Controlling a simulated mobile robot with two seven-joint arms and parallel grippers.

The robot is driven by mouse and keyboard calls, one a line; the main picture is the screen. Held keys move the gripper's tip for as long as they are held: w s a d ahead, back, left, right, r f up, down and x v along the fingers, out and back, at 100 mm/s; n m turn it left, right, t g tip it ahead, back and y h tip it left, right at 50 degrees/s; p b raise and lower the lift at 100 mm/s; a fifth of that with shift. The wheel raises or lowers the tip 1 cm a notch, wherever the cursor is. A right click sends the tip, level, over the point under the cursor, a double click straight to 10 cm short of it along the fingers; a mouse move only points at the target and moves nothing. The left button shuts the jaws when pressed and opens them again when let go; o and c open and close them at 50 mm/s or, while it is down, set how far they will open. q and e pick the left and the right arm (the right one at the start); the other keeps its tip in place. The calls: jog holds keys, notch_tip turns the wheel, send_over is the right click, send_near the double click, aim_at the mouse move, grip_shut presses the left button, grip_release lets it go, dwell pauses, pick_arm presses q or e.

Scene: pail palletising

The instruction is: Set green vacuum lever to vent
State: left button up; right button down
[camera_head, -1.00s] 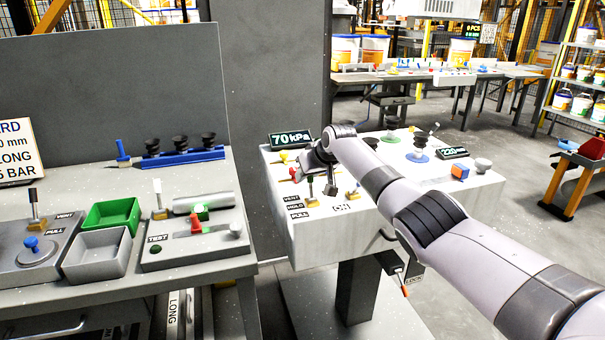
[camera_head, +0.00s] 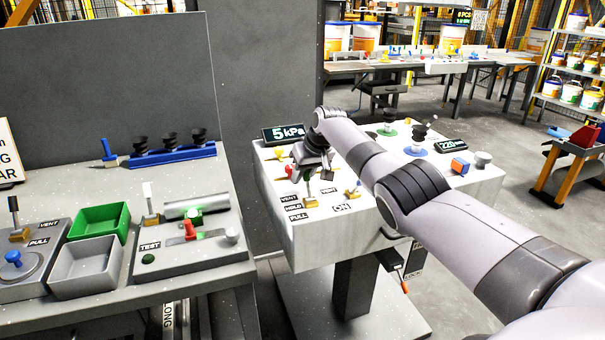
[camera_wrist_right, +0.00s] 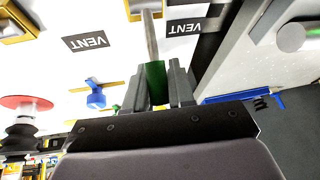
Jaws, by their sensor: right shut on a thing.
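The green vacuum lever (camera_wrist_right: 156,80) shows in the right wrist view as a green grip on a metal shaft. My right gripper (camera_wrist_right: 160,88) is shut on this green grip, with a dark finger on each side. In the head view the right gripper (camera_head: 311,172) is over the left part of the white panel (camera_head: 330,240). The lever's gold base (camera_head: 310,202) stands beside the VENT, HOLD and PULL labels. A VENT label (camera_wrist_right: 87,41) lies near the shaft in the wrist view. The pressure display (camera_head: 288,133) reads 5 kPa. My left gripper is out of view.
A second gold lever (camera_head: 352,192) and a blue-handled one (camera_wrist_right: 96,96) are close to the gripper. Black suction cups (camera_head: 417,135) and a 220 display (camera_head: 450,146) stand further right. A grey workbench (camera_head: 70,185) with trays is on the left.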

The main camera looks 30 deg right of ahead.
jog(key=c, duration=1.1)
grip_release()
jog(key=shift+f, duration=0.1)
jog(key=shift+p+v, duration=0.55)
jog(key=shift+v, duration=0.65)
jog(key=v, duration=0.4)
jog(key=shift+s+r, duration=0.1)
jog(key=shift+r, duration=0.25)
